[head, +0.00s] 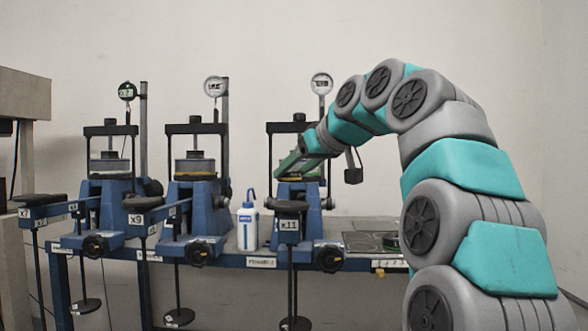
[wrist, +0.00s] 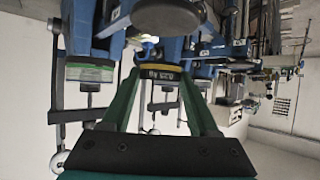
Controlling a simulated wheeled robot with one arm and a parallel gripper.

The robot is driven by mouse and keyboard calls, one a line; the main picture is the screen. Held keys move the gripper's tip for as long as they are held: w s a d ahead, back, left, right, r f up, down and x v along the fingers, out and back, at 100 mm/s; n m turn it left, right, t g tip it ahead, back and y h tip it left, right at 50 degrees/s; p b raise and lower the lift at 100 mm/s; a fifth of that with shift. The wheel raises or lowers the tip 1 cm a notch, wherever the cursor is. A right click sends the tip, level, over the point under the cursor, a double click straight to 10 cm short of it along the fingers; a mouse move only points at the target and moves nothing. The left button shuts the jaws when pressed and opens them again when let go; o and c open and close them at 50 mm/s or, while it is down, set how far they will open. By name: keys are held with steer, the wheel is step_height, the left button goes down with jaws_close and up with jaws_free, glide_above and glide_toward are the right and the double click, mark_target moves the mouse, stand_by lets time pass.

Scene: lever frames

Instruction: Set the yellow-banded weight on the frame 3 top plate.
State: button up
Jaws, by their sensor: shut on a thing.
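My gripper (head: 298,166) reaches in from the right to the rightmost lever frame (head: 300,195), between its uprights and below its black crossbar. In the wrist view my gripper (wrist: 160,82) has its green fingers closing on the dark yellow-banded weight (wrist: 160,70), with lettering on its band. In the head view a thin yellow strip shows just under the fingers, low over the blue body of that frame. My fingers hide most of this spot, including any top plate. I cannot tell whether the weight touches what is below it.
Two similar blue frames stand to the left, the middle one (head: 195,190) and the left one (head: 108,195), each with a dial gauge. A white wash bottle (head: 248,222) stands between the middle and right frames. Lever arms and hangers stick out in front. A dark tray (head: 366,242) lies right.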

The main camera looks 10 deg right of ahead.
mark_target(295, 204)
steer(key=shift+f+b, duration=1.55)
steer(key=shift+f, duration=0.35)
steer(key=shift+s+f, duration=0.1)
steer(key=shift+f, duration=0.25)
steer(key=o, duration=1.4)
steer(key=shift+s, duration=0.1)
steer(key=shift+v, duration=3.45)
